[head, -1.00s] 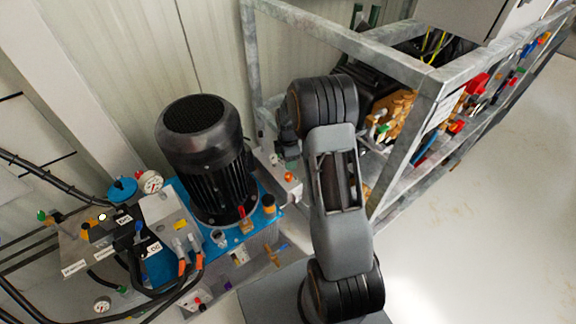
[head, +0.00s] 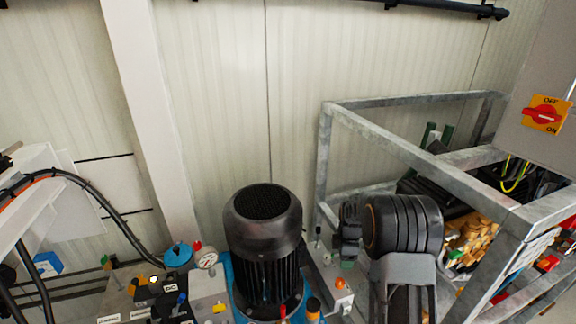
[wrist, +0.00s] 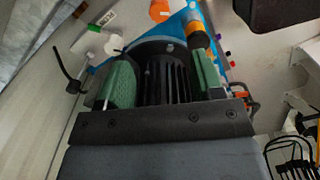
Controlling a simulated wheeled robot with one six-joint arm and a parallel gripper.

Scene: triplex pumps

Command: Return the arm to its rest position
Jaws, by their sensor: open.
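My arm (head: 405,285) stands folded at the lower right of the head view, with its dark joint (head: 405,222) in front of the metal frame. My gripper (wrist: 162,78) shows in the wrist view with its two green-padded fingers wide apart. Nothing is held between them. The black finned motor (wrist: 165,70) shows behind and between the fingers; I cannot tell how far away it is.
A galvanised frame (head: 420,165) is close behind and right of the arm. A red switch (head: 542,114) is on a grey cabinet at upper right.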

